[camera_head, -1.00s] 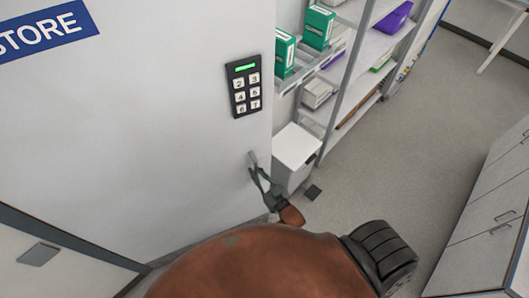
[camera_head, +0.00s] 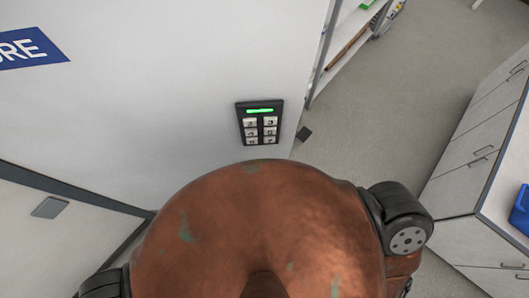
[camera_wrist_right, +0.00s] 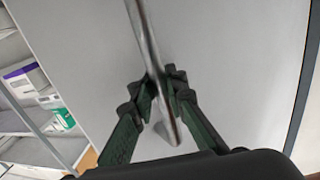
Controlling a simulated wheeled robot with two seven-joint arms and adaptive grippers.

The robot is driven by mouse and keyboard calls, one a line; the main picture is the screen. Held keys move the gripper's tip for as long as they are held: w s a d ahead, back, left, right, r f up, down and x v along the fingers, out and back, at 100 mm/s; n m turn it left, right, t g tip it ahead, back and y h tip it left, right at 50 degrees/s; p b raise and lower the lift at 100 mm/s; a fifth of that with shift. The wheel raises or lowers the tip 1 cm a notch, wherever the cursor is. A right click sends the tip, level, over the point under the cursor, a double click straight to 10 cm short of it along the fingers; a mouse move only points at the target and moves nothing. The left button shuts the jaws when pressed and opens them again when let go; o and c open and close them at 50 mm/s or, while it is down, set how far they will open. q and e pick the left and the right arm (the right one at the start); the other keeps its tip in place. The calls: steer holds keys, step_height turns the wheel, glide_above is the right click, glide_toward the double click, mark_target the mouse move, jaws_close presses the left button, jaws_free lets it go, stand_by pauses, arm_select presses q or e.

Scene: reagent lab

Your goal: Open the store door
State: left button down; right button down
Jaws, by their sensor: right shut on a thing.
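The store door (camera_head: 190,70) is a large pale panel filling the left and middle of the head view, with part of a blue sign (camera_head: 30,47) on it. A dark keypad (camera_head: 260,122) with a lit green bar is near the door's right edge. In the right wrist view, my right gripper (camera_wrist_right: 162,88) is shut on the metal door handle (camera_wrist_right: 143,35), a slim bar running between its fingers. In the head view my own rust-brown body hides this gripper and the handle. My left gripper is not in view.
Grey floor (camera_head: 400,110) is open to the right of the door. A shelf unit (camera_head: 340,50) stands beyond the door edge; boxes (camera_wrist_right: 28,82) on shelves show in the wrist view. A drawer cabinet (camera_head: 480,140) stands at the right.

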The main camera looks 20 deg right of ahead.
steer(key=shift+s, duration=0.3)
steer(key=c, duration=2)
jaws_free()
steer(key=shift+o, duration=0.2)
steer(key=v, duration=1.2)
steer(key=shift+c, duration=0.4)
